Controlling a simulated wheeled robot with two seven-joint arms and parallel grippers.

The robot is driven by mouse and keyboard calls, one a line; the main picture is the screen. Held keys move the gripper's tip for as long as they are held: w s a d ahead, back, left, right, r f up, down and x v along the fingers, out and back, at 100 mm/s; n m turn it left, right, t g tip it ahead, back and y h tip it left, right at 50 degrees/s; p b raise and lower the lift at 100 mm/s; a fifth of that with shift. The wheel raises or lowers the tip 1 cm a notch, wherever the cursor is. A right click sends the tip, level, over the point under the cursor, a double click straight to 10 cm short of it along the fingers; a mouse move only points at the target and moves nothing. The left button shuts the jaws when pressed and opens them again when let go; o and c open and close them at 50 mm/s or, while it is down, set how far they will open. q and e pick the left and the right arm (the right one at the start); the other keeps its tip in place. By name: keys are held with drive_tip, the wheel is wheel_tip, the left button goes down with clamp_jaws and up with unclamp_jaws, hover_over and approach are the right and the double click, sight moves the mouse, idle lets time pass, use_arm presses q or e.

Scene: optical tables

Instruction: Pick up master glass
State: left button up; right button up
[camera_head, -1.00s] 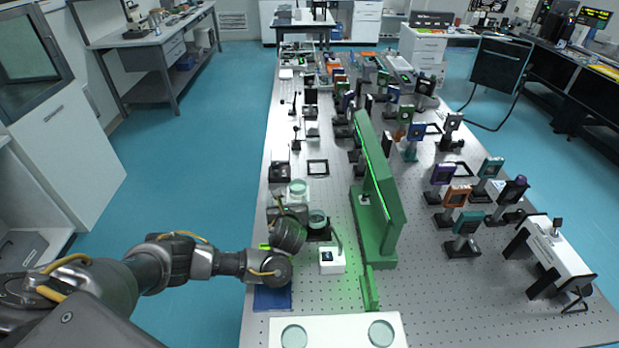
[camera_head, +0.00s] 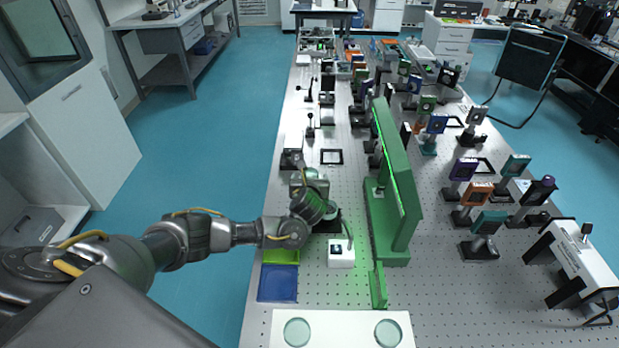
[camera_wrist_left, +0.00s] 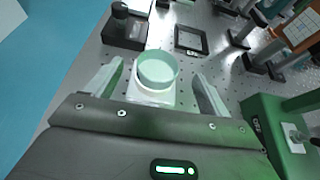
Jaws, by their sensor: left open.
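In the left wrist view, a round, clear greenish glass (camera_wrist_left: 157,72), which I take to be the master glass, sits on a white block (camera_wrist_left: 150,96). My left gripper (camera_wrist_left: 157,84) is open, with one finger on each side of the glass and block. I see gaps and no grip on the glass. In the head view my left gripper (camera_head: 312,187) is over the left part of the table and hides this glass. Another round glass (camera_head: 331,213) shows partly beside my wrist, on a dark mount. My right gripper is not in view.
A tall green panel (camera_head: 398,190) stands to the right of the gripper. A black square frame (camera_head: 331,157) and a dark box (camera_head: 291,159) lie beyond it. A white box (camera_head: 341,254) and blue tray (camera_head: 277,284) are nearer. A white board (camera_head: 342,335) holds two glass discs.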

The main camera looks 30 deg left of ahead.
sight(310, 173)
use_arm(q)
drive_tip(key=shift+x, duration=2.6)
drive_tip(key=shift+s+f, duration=0.1)
drive_tip(key=shift+f, duration=0.05)
drive_tip(key=shift+c, duration=0.3)
drive_tip(key=c, duration=1.1)
